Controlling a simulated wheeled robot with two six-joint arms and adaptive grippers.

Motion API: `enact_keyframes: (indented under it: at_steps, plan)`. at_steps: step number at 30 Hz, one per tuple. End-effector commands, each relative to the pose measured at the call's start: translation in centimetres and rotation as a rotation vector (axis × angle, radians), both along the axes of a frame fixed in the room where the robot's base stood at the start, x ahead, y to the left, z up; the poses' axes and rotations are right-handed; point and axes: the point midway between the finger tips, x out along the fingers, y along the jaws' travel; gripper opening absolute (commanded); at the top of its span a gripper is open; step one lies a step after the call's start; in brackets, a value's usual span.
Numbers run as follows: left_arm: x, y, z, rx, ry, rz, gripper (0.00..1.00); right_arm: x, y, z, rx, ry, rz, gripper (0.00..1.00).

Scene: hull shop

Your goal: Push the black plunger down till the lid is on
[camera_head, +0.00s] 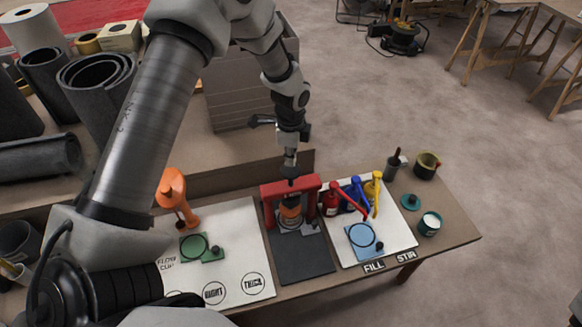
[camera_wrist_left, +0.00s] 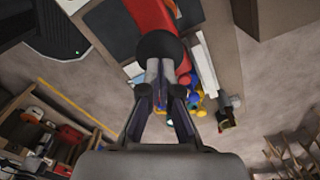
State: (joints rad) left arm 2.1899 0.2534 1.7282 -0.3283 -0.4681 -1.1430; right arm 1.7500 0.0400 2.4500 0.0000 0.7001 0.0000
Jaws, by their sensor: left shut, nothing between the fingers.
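The red press frame (camera_head: 308,184) stands on a dark base at the middle of the bench. Its black plunger (camera_head: 291,172) is on top, and its round knob (camera_wrist_left: 160,45) shows large in the left wrist view. An orange can (camera_head: 290,214) stands under the crossbar. Whether a lid sits on the can I cannot make out. My left gripper (camera_head: 290,160) points down right over the plunger, fingers shut and empty. In the left wrist view its fingertips (camera_wrist_left: 158,68) overlap the knob; whether they touch it I cannot tell. My right gripper is not in view.
Red, blue and yellow pump bottles (camera_head: 354,193) stand right of the press. A green mat (camera_head: 196,247) and orange bottle (camera_head: 172,193) are at left. A teal-rimmed cup (camera_head: 430,223) stands near the right edge.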

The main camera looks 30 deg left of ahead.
Motion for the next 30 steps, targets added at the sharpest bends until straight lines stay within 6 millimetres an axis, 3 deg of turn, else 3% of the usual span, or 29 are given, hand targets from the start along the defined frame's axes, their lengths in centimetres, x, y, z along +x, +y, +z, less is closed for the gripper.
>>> enact_keyframes:
  at_steps: [11,30]
  plan:
    - [0.0,0.0,-0.1,0.000,0.000,0.000,0.00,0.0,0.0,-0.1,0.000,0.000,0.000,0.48]
    - [0.0,0.0,-2.4,0.000,0.000,0.000,0.00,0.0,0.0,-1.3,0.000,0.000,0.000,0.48]
